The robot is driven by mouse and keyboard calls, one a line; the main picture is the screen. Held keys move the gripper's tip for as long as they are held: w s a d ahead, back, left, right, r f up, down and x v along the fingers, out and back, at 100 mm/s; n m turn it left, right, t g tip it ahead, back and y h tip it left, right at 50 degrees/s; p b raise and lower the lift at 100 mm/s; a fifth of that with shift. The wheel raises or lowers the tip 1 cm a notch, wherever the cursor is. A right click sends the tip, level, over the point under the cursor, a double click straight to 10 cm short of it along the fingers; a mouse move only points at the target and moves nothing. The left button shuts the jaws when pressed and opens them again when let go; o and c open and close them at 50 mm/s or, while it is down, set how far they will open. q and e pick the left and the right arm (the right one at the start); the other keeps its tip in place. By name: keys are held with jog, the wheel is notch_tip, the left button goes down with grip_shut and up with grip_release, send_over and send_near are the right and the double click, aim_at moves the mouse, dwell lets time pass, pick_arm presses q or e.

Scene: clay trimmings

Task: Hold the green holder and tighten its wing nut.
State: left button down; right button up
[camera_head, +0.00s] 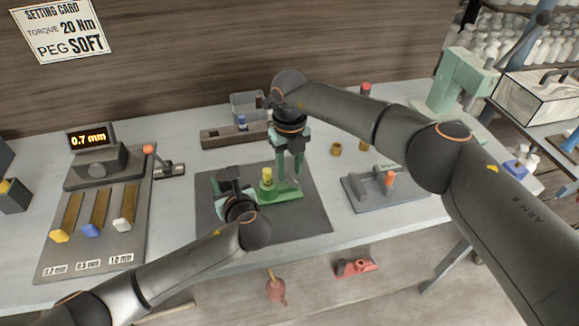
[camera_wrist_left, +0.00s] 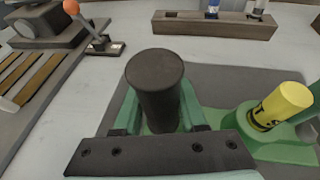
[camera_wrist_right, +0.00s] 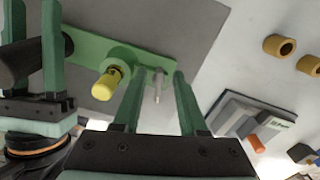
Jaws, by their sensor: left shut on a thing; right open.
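The green holder (camera_head: 290,193) lies on the dark mat, with a yellow peg (camera_head: 266,177) standing on it. In the left wrist view, its black cylindrical handle (camera_wrist_left: 156,88) is between the green fingers of my left gripper (camera_head: 229,184), which is shut on it. My right gripper (camera_head: 289,172) points down over the holder's right part, open. In the right wrist view, a small grey post, apparently the wing nut (camera_wrist_right: 158,84), shows between its open fingers. I cannot tell whether they touch it. The yellow peg (camera_wrist_right: 107,83) is left of these fingers.
A display (camera_head: 90,138) reads 0.7 mm above a board with several coloured-end strips. A wooden rack (camera_head: 221,136) stands behind the mat (camera_head: 316,222). A grey fixture (camera_head: 358,190) with an orange peg is at right.

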aim_at(290, 172)
notch_tip(290, 172, up, 12)
dwell(0.6)
pick_arm(q)
jog(key=shift+c, duration=1.9)
grip_release()
